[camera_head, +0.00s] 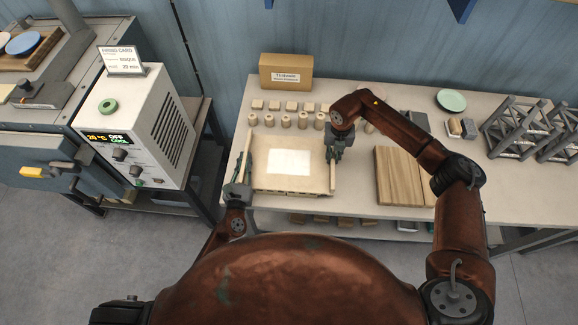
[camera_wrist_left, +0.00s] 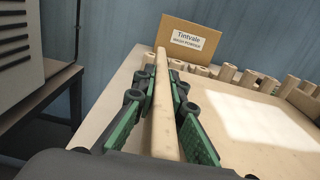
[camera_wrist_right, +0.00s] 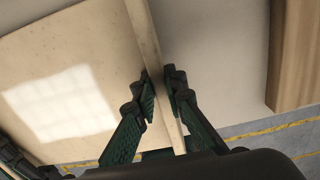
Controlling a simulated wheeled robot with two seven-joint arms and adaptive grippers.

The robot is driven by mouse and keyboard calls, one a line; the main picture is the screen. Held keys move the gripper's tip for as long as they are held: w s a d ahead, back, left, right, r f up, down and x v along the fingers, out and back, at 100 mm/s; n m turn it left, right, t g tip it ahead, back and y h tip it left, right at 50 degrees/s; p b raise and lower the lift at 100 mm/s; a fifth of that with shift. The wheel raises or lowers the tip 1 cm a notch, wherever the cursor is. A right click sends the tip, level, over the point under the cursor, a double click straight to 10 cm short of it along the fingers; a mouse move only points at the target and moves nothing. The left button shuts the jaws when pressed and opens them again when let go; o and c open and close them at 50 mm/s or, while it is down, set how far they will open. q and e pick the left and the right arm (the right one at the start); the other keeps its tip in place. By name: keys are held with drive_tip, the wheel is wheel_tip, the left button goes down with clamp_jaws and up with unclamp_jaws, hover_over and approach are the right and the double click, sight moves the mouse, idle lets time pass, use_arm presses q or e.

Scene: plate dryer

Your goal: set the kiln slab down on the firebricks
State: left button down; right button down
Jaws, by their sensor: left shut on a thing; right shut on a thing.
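The kiln slab (camera_head: 262,178) is a broad cream board with a bright white square patch in its middle and a raised pale strip along each side. It lies level over the left part of the table. My left gripper (camera_head: 243,166) is shut on the left strip, which runs between its green finger pads in the left wrist view (camera_wrist_left: 163,105). My right gripper (camera_head: 334,152) is shut on the right strip, which also shows in the right wrist view (camera_wrist_right: 160,75). The firebricks cannot be made out, and whether the slab touches anything below is unclear.
Several posts (camera_head: 286,121) and small blocks (camera_head: 274,105) stand just behind the slab, before a cardboard box (camera_head: 286,72). A wooden board (camera_head: 397,176) lies to the right. A grey frame rack (camera_head: 515,128) stands farther right. A white control box (camera_head: 135,125) is at left.

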use_arm(q)
drive_tip(key=shift+a+f, duration=0.15)
drive_tip(key=shift+f, duration=0.1)
use_arm(e)
drive_tip(key=shift+d+f, duration=0.15)
drive_tip(key=shift+f, duration=0.2)
use_arm(q)
drive_tip(key=c, duration=2)
unclamp_jaws()
use_arm(e)
drive_tip(key=c, duration=2)
unclamp_jaws()
drive_tip(key=shift+r, duration=0.1)
use_arm(q)
drive_tip(key=shift+o, duration=0.2)
use_arm(e)
drive_tip(key=shift+o, duration=0.2)
use_arm(q)
drive_tip(key=shift+s, duration=0.1)
drive_tip(key=s, duration=0.7)
drive_tip(key=s+a, duration=0.1)
drive_tip(key=s, duration=0.3)
drive_tip(key=shift+s, duration=0.35)
use_arm(e)
drive_tip(key=shift+r, duration=0.2)
wheel_tip(320, 180, up, 12)
drive_tip(key=shift+f, duration=0.2)
use_arm(q)
drive_tip(key=shift+s, duration=0.1)
